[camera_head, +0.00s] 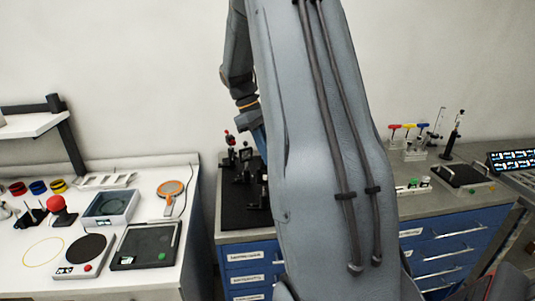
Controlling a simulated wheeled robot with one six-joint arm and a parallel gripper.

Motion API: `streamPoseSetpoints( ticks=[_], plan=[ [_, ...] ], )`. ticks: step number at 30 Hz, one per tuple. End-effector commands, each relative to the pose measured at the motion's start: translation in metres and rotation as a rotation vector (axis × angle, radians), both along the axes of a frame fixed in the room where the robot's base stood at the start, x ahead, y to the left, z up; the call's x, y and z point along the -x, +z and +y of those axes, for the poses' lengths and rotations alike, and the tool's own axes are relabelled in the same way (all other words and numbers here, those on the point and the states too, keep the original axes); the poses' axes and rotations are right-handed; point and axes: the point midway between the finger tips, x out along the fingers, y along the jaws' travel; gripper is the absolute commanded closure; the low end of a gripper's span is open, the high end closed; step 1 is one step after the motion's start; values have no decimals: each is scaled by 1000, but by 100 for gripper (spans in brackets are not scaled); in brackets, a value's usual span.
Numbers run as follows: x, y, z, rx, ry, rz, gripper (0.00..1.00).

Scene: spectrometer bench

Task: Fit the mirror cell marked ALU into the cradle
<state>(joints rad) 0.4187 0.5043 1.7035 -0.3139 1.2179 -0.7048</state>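My arm runs down the middle of the view and covers much of the bench behind it. Its wrist end, with an orange ring, shows left of the big link. Part of my gripper (258,138) shows below that, over the black board (232,213); the arm hides its fingertips, so I cannot tell if it is open or holds anything. Small dark optical mounts (241,170) stand on the board beside and below it. I cannot make out a mirror cell marked ALU, nor which mount is the cradle.
The white table at left holds a red mushroom-shaped piece (56,204), a grey open box (110,206), a dark tray (146,246), a round black pad (86,248) and an orange paddle (171,189). At right, a grey bench over blue drawers (451,240) carries coloured-handled tools (409,127).

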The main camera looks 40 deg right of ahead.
Motion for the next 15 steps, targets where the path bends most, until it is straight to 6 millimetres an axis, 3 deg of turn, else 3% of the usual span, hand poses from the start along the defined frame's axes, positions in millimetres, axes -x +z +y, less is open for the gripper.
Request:
streamPoseSetpoints(
  ticks=[15],
  plan=[
    [0, -14, 0, 0, 0, 0, 100]
  ],
)
